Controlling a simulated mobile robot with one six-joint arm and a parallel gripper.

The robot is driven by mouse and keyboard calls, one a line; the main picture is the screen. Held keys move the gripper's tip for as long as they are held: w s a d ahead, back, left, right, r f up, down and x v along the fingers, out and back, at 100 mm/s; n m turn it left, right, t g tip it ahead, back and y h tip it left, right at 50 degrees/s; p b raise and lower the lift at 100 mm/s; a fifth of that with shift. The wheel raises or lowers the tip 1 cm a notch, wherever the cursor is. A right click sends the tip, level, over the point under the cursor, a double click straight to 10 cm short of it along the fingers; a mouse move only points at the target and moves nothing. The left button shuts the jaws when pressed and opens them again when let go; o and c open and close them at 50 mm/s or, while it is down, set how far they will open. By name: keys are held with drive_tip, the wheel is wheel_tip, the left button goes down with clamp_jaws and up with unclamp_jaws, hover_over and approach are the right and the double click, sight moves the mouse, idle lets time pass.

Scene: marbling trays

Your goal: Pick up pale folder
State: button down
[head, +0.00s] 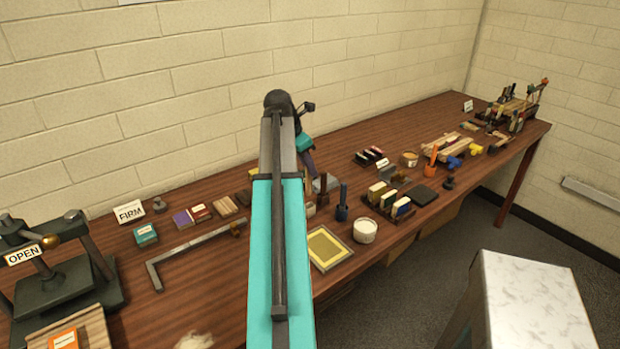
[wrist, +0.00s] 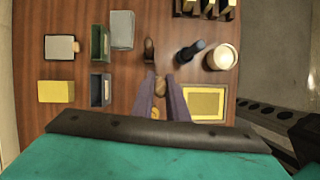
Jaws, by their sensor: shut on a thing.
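My gripper (wrist: 163,90) points down over the wooden table in the wrist view, its two purple-grey fingers close together. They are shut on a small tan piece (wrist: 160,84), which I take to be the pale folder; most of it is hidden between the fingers. In the head view my teal arm hides most of the gripper and the held piece. I cannot tell whether the piece is clear of the table.
A brown upright tool (wrist: 150,50), a blue one (wrist: 190,52) and a white pot (wrist: 220,57) stand just beyond the fingers. A yellow framed tray (wrist: 204,103) lies close on the right. Several boxes and blocks are on the left. A pale-topped stand (head: 530,300) is on the floor.

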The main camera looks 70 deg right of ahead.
drive_tip(key=shift+r, duration=0.75)
drive_tip(key=shift+r, duration=0.15)
idle(1.1)
